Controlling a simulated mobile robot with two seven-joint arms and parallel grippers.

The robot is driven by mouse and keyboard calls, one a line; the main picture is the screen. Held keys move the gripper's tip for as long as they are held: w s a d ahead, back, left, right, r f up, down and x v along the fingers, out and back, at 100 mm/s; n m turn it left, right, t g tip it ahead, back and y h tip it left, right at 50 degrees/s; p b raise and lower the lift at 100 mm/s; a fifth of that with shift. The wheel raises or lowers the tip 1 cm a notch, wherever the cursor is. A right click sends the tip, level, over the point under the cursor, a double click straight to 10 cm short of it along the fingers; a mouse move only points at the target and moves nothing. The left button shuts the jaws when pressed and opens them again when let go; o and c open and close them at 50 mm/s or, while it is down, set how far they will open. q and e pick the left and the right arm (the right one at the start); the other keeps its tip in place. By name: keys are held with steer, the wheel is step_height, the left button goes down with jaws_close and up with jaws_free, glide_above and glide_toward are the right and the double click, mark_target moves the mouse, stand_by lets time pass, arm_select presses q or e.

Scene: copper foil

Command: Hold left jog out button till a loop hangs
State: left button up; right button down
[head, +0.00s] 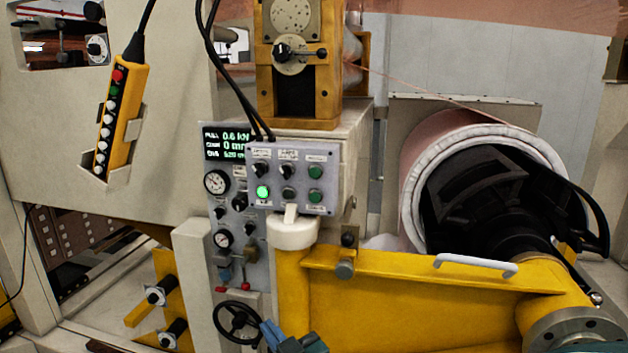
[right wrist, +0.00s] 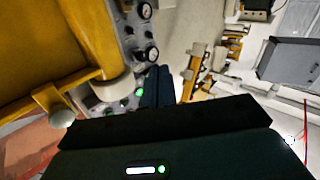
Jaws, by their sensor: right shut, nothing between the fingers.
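A grey control box (head: 318,155) stands on a white-capped yellow post, with switches and buttons. One green button (head: 263,192) at its lower left is lit; the labels are too small to read. In the right wrist view a lit green button (right wrist: 138,92) shows close to the fingertips. My right gripper (head: 271,333) is shut and empty, low in the head view, below the box and apart from it. Its dark blue fingers (right wrist: 158,86) are together in the wrist view. Copper foil (head: 435,92) runs as a thin line down to a large roll (head: 412,190). My left gripper is out of view.
A grey gauge panel (head: 228,235) with a lit display (head: 226,145) and a black handwheel (head: 237,322) is left of the post. A yellow arm (head: 400,300) with a white handle blocks the lower right. A yellow pendant (head: 120,118) hangs at left.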

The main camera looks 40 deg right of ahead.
steer(key=w+d+r+m+t+h+b, duration=0.1)
steer(key=d+r+m+t+h, duration=0.1)
steer(key=r, duration=0.9)
steer(key=w+d+r+m+t+h, duration=0.1)
steer(key=d+r+h, duration=0.4)
steer(key=r, duration=0.7)
steer(key=m+t, duration=0.1)
steer(key=t, duration=0.1)
steer(key=shift+d+t+b, duration=0.35)
steer(key=shift+t, duration=0.05)
steer(key=shift+f, duration=0.1)
